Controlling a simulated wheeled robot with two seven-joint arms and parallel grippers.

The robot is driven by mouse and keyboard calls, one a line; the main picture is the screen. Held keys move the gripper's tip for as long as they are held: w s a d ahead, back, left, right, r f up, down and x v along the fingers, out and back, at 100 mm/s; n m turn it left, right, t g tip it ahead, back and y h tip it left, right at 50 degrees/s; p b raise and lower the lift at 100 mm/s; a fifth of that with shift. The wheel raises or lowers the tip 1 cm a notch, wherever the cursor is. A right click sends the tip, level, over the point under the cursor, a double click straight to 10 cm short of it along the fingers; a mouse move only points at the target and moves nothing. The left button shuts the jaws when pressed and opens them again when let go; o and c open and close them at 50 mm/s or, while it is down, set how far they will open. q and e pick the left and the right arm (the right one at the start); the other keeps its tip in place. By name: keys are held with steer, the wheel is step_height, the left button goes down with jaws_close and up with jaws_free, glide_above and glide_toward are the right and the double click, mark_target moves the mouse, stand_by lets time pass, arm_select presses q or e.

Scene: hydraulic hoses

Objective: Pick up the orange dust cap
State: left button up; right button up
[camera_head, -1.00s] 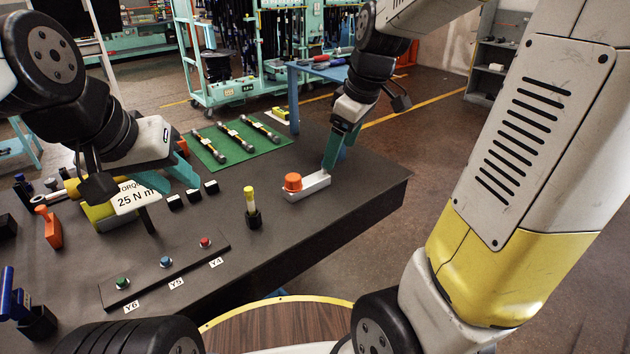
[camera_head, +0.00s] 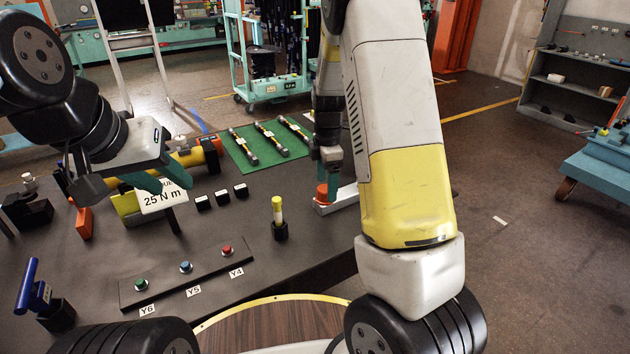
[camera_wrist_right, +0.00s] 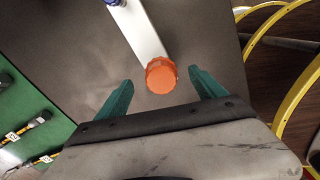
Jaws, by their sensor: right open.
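The orange dust cap (camera_head: 321,194) sits on the near end of a pale metal block (camera_head: 345,197) at the table's right side. In the right wrist view the round ribbed cap (camera_wrist_right: 161,76) lies between the fingertips of my right gripper (camera_wrist_right: 163,88), with gaps on both sides. In the head view my right gripper (camera_head: 328,172) is at the cap from above, partly hidden by my arm. My left gripper (camera_head: 169,184) is open with its teal fingers apart, near the 25 N m sign (camera_head: 163,197).
A yellow-topped post (camera_head: 278,215) stands left of the cap. A button panel (camera_head: 187,270) lies nearer. A green mat (camera_head: 266,145) with several hoses lies behind. The block's far end carries a blue part (camera_wrist_right: 113,3).

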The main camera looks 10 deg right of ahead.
step_height(320, 180, down, 2)
steer(key=shift+f, duration=0.15)
steer(key=c, duration=1.4)
